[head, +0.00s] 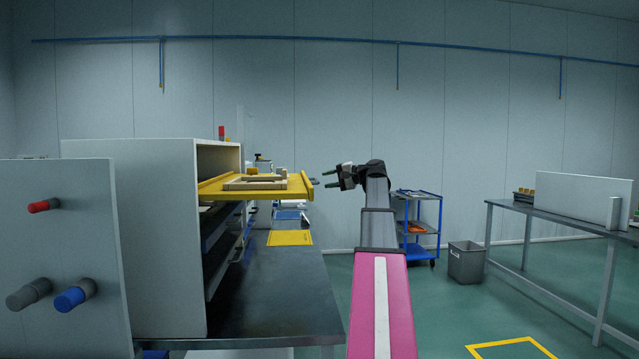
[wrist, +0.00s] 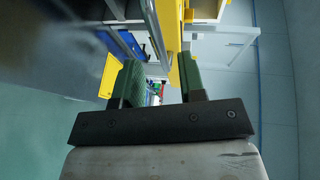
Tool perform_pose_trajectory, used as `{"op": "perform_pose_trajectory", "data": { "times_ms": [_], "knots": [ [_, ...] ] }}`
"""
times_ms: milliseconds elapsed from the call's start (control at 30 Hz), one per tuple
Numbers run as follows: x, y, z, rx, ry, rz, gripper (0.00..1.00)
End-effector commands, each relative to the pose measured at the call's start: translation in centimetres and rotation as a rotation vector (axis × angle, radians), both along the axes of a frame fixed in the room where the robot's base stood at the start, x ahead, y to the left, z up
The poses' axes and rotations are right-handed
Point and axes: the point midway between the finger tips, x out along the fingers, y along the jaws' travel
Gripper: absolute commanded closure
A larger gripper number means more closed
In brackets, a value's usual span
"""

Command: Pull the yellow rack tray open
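The yellow rack tray (head: 212,188) sticks out to the right from the upper part of the grey rack cabinet (head: 165,235), with a pale frame-shaped piece (head: 255,182) lying on it. Its front bar (head: 308,186) faces my gripper (head: 326,179), which is just right of it with a small gap seen in the head view. In the wrist view my gripper (wrist: 160,85) has its two green-padded fingers spread apart. A yellow tray edge (wrist: 172,35) shows beyond them, toward the right finger. Nothing is held between the fingers.
A dark bench (head: 275,300) runs under the tray, with a yellow panel (head: 290,238) on it. A panel with knobs (head: 60,250) stands at the left. A blue cart (head: 418,225), a grey bin (head: 467,262) and another table (head: 560,225) are at the right. Floor between is clear.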

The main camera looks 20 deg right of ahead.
Motion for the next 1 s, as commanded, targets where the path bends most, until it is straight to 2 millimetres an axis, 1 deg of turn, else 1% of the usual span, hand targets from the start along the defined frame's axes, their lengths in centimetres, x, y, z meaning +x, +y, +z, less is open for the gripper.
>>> {"op": "perform_pose_trajectory", "data": {
  "times_ms": [100,333,500,1000],
  "knots": [
    [-1.5,-1.8,0.4,-0.001,0.0,-0.002,0.63],
    [-3.3,-3.8,0.9,0.001,0.001,0.0,0.63],
    [-3.7,-4.2,1.0,0.0,0.0,0.001,0.63],
    [-3.7,-4.2,1.0,0.0,0.0,0.001,0.63]
  ]
}}
